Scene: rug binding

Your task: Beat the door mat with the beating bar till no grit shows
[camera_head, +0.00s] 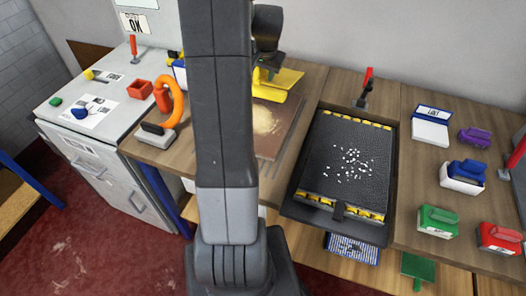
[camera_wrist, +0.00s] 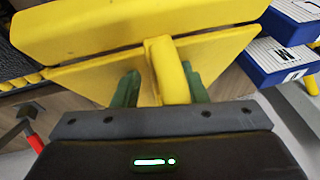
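The door mat (camera_head: 330,135) is dark grey and lies in a black tray (camera_head: 312,205), with yellow pieces along its far and near ends. White grit (camera_head: 350,165) is scattered over its middle. The yellow beating bar (camera_head: 283,78) is left of the mat, above a brown board. My gripper (camera_head: 265,62) is at it, partly hidden behind my arm. In the wrist view, the green fingers of my gripper (camera_wrist: 163,90) stand on either side of the yellow stem of the beating bar (camera_wrist: 120,28) and appear closed on it.
The brown board (camera_head: 285,118) has a sandy patch. A red-handled clamp (camera_head: 366,88) stands behind the tray. Green (camera_head: 436,221), red (camera_head: 498,238), blue (camera_head: 464,175) and purple (camera_head: 474,138) handled blocks sit at right. An orange-handled tool (camera_head: 175,100) is at left.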

